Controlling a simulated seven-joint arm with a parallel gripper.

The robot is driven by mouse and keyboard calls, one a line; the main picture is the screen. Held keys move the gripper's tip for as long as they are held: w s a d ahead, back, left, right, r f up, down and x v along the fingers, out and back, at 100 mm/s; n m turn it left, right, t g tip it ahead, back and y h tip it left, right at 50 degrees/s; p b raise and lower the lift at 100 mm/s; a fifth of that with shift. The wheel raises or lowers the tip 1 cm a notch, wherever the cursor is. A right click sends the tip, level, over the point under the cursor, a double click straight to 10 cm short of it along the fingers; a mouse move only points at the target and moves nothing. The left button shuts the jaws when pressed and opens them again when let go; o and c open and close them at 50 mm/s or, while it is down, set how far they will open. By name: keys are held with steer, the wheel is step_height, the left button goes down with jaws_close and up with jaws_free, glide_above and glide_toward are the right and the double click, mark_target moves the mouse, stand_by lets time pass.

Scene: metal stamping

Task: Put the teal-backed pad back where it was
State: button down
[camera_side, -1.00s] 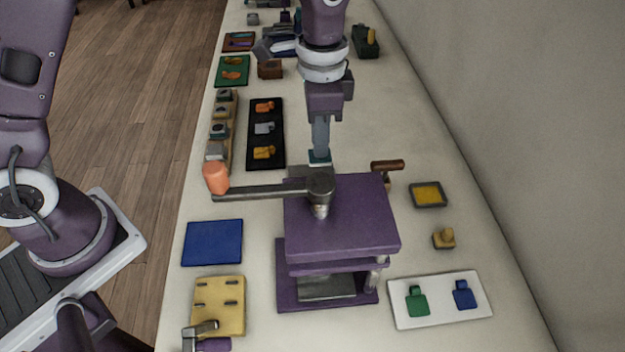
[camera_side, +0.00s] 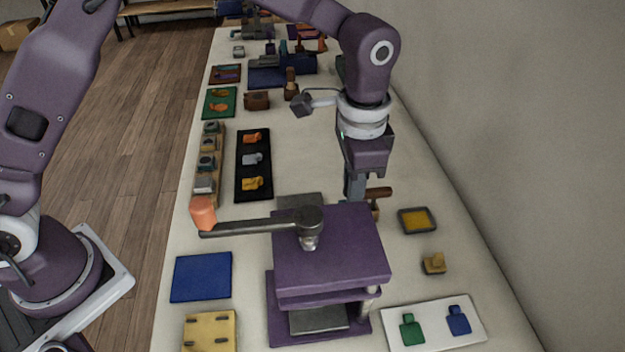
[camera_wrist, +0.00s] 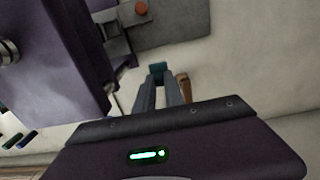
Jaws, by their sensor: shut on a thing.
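My gripper (camera_side: 354,190) is low behind the purple press (camera_side: 330,245) in the side view, its tips partly hidden by the press top. In the wrist view my gripper (camera_wrist: 160,80) is shut on the teal-backed pad (camera_wrist: 158,67), a small teal block between the fingertips. The pad is hidden in the side view. I cannot tell whether it touches the table. The press also shows at the left of the wrist view (camera_wrist: 60,50).
A brown-handled tool (camera_side: 378,192) stands close to the right of my gripper. A yellow ink pad (camera_side: 417,220), a small yellowish stamp (camera_side: 434,263) and a white tray (camera_side: 388,316) lie to the right of the press. A grey plate (camera_side: 298,201) lies behind it. A black tray (camera_side: 242,190) holds several parts.

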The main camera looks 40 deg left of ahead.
steer(key=s+d+f, duration=0.1)
steer(key=d, duration=0.8)
steer(key=shift+s+d, duration=0.15)
steer(key=shift+s, duration=0.1)
steer(key=shift+f, duration=0.1)
steer(key=shift+f, duration=2.95)
steer(key=shift+f, duration=0.6)
steer(key=c, duration=1.3)
jaws_free()
steer(key=shift+c, duration=0.2)
step_height(320, 180, up, 7)
